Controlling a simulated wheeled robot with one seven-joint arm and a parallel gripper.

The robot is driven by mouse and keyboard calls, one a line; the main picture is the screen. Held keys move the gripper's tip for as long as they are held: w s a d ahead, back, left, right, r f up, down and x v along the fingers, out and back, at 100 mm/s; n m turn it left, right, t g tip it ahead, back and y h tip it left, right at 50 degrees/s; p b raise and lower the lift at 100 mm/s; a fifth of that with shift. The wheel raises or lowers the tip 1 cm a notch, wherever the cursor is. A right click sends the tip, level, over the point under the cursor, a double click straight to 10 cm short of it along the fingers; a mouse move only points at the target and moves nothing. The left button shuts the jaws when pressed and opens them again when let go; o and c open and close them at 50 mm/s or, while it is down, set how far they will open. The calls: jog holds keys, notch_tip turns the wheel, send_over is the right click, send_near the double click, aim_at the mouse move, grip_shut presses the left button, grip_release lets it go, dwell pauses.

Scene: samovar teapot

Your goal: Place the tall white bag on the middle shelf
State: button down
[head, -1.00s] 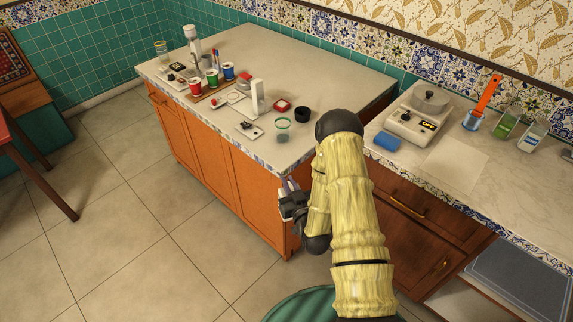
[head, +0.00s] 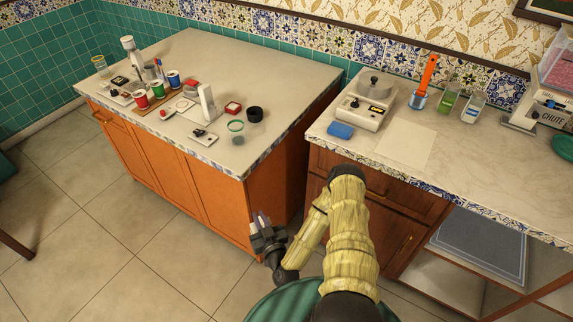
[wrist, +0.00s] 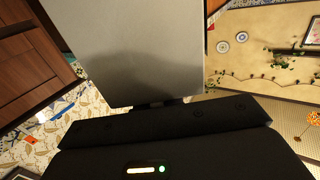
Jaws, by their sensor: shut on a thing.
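My gripper (head: 263,220) is low beside the near end of the orange island cabinet in the head view. In the wrist view a tall, plain pale-grey, flat-sided thing, which appears to be the white bag (wrist: 135,50), stands directly in front of my gripper (wrist: 165,104), which is shut on it. The bag cannot be made out clearly in the head view. An open shelf unit is under the right counter; a shelf with a blue-grey mat (head: 480,250) shows there. Which level is the middle one is hard to tell.
The island top (head: 270,75) bears cups, a white stand and small items. The right counter (head: 460,150) bears a scale (head: 365,103), a blue block (head: 340,130), bottles and a chute machine (head: 540,110). Brown drawers (head: 400,215) lie between my gripper and the shelves.

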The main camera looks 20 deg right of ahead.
jog(key=shift+r, duration=0.15)
jog(key=shift+w+d+r, duration=0.1)
jog(key=shift+r, duration=0.05)
notch_tip(320, 180, up, 5)
jog(key=p, duration=0.5)
jog(key=shift+r, duration=0.2)
